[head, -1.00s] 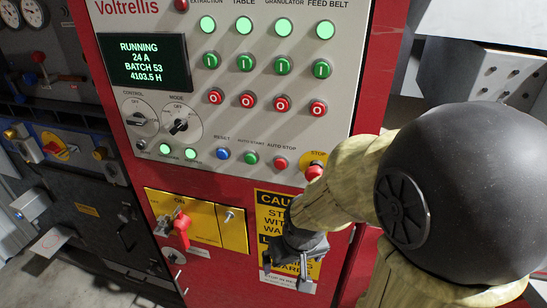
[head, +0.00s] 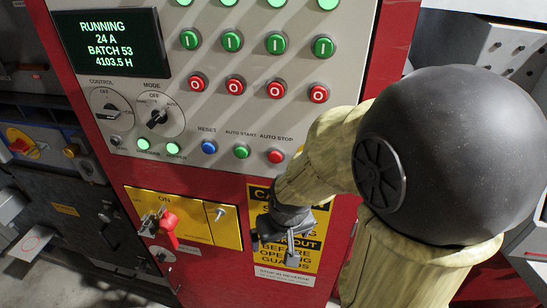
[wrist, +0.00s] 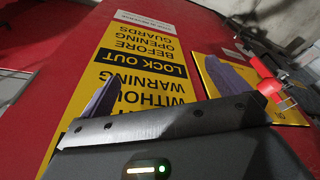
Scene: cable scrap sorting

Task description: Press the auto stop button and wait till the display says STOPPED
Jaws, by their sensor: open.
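The auto stop button (head: 275,156) is a red round push button in the lower row of the grey control panel, under its AUTO STOP label. The display (head: 108,41) at the panel's upper left reads RUNNING, 24 A, BATCH 53, 4103.5 H in green. My gripper (head: 272,248) is open and empty, below the auto stop button and in front of the yellow caution sign (head: 258,196). The wrist view shows its two fingers spread, with the caution sign (wrist: 132,72) and red cabinet behind. The button is not in the wrist view.
Left of auto stop are the green auto start (head: 241,151) and blue reset (head: 209,147) buttons. Red O buttons (head: 236,86) sit above. A yellow switch plate (head: 195,235) with a red handle (head: 168,229) is left of my gripper. My arm hides the panel's lower right.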

